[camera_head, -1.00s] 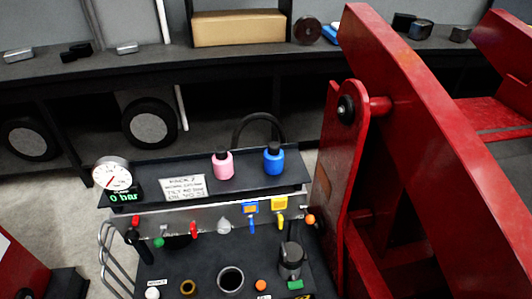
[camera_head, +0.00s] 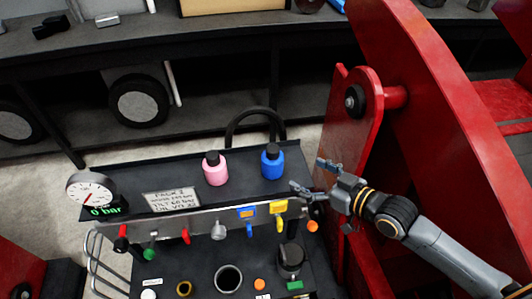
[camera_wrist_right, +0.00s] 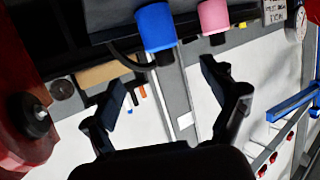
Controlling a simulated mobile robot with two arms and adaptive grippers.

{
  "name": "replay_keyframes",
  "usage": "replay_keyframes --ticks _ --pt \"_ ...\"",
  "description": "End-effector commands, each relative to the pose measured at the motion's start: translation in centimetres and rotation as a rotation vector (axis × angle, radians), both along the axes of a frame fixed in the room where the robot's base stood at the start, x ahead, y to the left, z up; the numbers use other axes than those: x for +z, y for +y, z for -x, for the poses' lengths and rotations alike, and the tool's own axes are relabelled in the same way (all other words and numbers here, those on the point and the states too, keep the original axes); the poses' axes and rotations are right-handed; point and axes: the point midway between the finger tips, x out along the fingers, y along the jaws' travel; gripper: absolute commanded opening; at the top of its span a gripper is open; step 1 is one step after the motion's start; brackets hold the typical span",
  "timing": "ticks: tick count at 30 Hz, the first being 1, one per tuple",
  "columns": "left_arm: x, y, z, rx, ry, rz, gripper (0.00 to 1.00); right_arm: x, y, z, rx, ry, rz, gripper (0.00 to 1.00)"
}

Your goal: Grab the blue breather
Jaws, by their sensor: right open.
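The blue breather (camera_head: 272,162), a blue bottle shape with a black cap, stands upright on the dark shelf (camera_head: 240,183) of the panel. In the right wrist view the blue breather (camera_wrist_right: 155,27) shows at the top, ahead of the fingers and not between them. My right gripper (camera_head: 307,176) is open and empty, just to the right of the breather and apart from it. Both of its fingers show in the right wrist view (camera_wrist_right: 172,98). My left gripper is not in view.
A pink bottle (camera_head: 215,170) stands to the left of the blue one. A pressure gauge (camera_head: 91,190) and a label plate (camera_head: 171,200) are further left. Coloured valve handles line the panel front below. A large red arm structure (camera_head: 440,110) rises at the right.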

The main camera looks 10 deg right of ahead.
Motion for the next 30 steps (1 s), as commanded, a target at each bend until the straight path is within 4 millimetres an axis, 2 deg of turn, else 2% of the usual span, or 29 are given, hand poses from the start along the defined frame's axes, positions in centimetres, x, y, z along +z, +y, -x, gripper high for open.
replay_keyframes --ticks 5,12,20,30 --pt "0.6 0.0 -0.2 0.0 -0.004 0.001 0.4 0.0 1.4 -2.0 0.004 -0.008 -0.011 0.86" --pt "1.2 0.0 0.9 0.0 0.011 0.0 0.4 -1.5 3.8 -5.6 0.003 -0.007 -0.007 0.86" --pt "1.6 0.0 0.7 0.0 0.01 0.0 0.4 -2.3 4.8 -7.1 0.004 -0.005 -0.004 0.86" --pt "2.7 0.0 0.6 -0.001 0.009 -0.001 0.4 -4.0 6.9 -10.5 0.004 -0.005 -0.005 0.86"
